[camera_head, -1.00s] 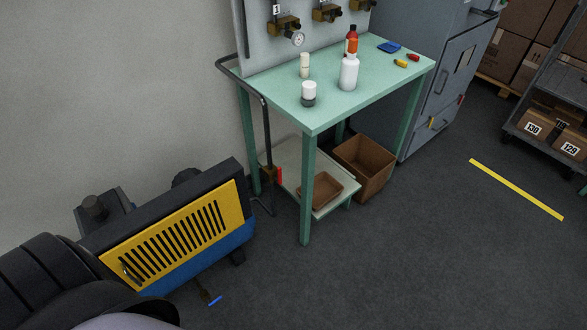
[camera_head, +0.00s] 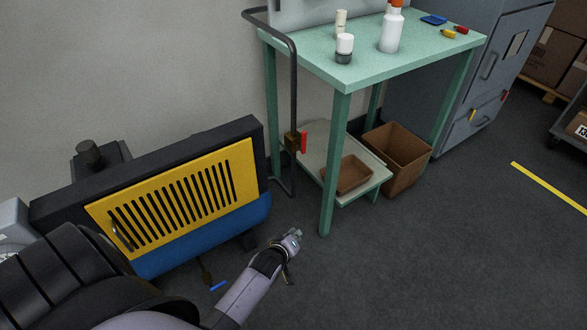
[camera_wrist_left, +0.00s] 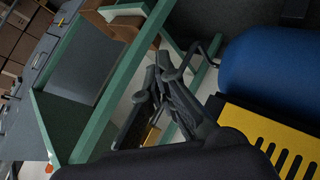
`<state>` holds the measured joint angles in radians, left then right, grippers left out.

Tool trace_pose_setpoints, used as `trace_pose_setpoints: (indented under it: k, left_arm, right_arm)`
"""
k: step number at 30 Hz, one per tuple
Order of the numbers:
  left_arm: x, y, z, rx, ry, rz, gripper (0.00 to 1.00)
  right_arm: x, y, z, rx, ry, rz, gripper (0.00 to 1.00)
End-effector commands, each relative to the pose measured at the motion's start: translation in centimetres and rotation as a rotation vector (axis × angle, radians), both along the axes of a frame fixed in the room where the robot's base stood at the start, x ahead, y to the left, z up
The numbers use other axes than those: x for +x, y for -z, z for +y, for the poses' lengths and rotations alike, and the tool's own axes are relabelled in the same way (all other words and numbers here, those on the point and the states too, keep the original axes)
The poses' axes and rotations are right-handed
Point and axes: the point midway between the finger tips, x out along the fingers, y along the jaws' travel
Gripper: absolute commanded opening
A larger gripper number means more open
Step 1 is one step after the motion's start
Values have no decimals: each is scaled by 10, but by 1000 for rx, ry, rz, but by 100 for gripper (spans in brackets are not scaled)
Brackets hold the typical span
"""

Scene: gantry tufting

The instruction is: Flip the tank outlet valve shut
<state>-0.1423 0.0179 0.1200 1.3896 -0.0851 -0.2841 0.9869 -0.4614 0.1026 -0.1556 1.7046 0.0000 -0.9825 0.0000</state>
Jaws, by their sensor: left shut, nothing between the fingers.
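The blue tank (camera_head: 210,235) lies under the black and yellow machine at the left; it also shows at the right of the left wrist view (camera_wrist_left: 265,65). A small brass valve with a blue lever (camera_head: 218,286) sits low below the tank, near the floor. A second valve with an upright red lever (camera_head: 303,142) is on the grey pipe by the table. My left gripper (camera_head: 295,236) is shut and empty, right of the tank and apart from both levers. In the left wrist view its dark fingers (camera_wrist_left: 160,80) are close together. My right gripper is not in view.
The green table (camera_head: 345,75) stands behind my left gripper, with bottles on top and a lower shelf (camera_head: 330,150). A brown bin (camera_head: 400,155) stands beside it. The yellow slotted panel (camera_head: 180,200) is close to my arm.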

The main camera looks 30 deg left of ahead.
Motion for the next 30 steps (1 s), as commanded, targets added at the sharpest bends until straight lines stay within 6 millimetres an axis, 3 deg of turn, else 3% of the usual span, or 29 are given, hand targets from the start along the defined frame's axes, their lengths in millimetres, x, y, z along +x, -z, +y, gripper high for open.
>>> trace_pose_setpoints:
  k: [1,3,6,10,15,20,30]
  left_arm:
    - [23,-1,15,-56,-73,-100,0]
    - [45,-33,35,-147,-170,-236,0]
    - [62,-76,62,-269,-278,-412,0]
    - [64,-124,89,-400,-369,-596,0]
    - [58,-161,106,-496,-418,-727,0]
    - [56,-172,110,-519,-428,-757,0]
    - [60,-172,111,-518,-427,-754,0]
  right_arm:
    - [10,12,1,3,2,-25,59]
    - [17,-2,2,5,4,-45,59]
    - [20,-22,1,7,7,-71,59]
    - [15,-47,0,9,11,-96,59]
    - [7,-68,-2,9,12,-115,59]
    - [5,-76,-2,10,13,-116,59]
    - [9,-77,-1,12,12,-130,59]
